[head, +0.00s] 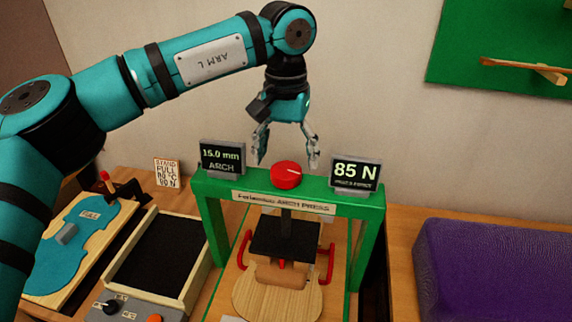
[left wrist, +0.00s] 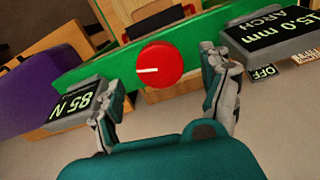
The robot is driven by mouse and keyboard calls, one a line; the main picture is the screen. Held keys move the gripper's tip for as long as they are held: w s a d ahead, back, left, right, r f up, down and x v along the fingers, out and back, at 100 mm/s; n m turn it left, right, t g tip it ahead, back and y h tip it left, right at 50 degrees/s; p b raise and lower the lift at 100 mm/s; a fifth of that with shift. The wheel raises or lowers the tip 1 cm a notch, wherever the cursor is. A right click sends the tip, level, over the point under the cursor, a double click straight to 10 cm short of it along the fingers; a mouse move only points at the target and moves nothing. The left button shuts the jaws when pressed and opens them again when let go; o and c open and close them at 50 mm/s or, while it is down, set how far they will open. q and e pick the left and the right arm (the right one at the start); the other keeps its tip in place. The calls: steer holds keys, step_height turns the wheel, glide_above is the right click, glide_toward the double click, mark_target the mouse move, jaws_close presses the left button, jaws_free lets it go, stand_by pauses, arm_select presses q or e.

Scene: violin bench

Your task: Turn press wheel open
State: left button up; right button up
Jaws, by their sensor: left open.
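The red press wheel (head: 286,175) sits on top of the green press frame (head: 366,235), with a white pointer line on its face. In the left wrist view the wheel (left wrist: 160,64) lies beyond and between the open fingertips. My left gripper (head: 288,163) points down with its fingers apart, one on each side of the wheel and seemingly a little above it. It also shows in the left wrist view (left wrist: 155,88), empty. Contact with the wheel is not visible. Under the press, a black plate (head: 285,236) is over a wooden violin plate (head: 250,290). My right gripper is not in view.
Two displays flank the wheel: "15.0 mm ARCH" (head: 221,157) on the left and "85 N" (head: 356,173) on the right. A black-surfaced tray (head: 207,262) stands left of the press. A purple block (head: 490,270) stands at right.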

mark_target(286, 169)
arm_select(q)
step_height(286, 169, down, 2)
steer(key=shift+f, duration=0.6)
steer(key=c, duration=1.2)
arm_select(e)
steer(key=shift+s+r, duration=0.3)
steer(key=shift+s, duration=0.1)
